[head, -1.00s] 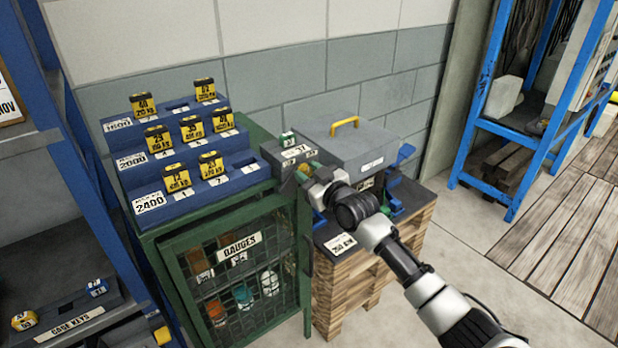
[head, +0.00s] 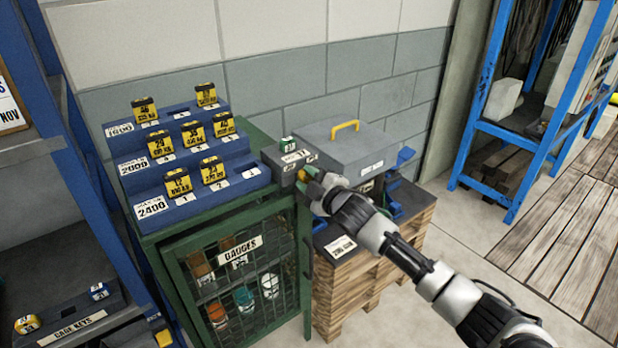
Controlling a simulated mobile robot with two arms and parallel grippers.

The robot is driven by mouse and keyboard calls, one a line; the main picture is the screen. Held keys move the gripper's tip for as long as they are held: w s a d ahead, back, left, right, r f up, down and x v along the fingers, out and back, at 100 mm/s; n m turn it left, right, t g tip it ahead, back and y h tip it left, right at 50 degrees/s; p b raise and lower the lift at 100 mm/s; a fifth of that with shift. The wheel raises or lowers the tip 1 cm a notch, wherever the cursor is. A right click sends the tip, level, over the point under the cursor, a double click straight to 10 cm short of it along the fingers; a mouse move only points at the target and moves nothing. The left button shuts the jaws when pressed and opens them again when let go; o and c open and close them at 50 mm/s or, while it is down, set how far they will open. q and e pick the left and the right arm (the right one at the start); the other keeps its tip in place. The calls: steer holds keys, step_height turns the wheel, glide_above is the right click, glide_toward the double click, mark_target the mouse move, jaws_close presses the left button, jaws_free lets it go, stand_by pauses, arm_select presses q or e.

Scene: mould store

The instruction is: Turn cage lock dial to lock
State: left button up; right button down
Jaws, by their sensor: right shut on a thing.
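The green gauge cage (head: 180,250) with its mesh door and "GAUGES" sign stands in the middle of the view, its door closed against the frame. A small grey lock box (head: 287,159) with a white label sits at the cage's top right corner. My right gripper (head: 308,178) is at the front of this box, shut on the dial, of which only a bit of yellow and green shows between the fingers. The dial's pointer and marks are mostly hidden by the gripper. My left gripper is not in view.
Yellow tagged blocks stand on blue stepped racks (head: 222,178) on the cage top. A grey case (head: 345,150) with a yellow handle sits on a wooden pallet stack (head: 350,290) right of the cage. A blue shelf with a key tray (head: 85,325) is at left.

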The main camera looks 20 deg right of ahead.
steer(key=shift+f+n, duration=0.1)
steer(key=shift+n, duration=0.2)
steer(key=c, duration=0.8)
jaws_free()
steer(key=v, duration=1)
steer(key=shift+s+d+b, duration=0.15)
steer(key=shift+s+b, duration=0.25)
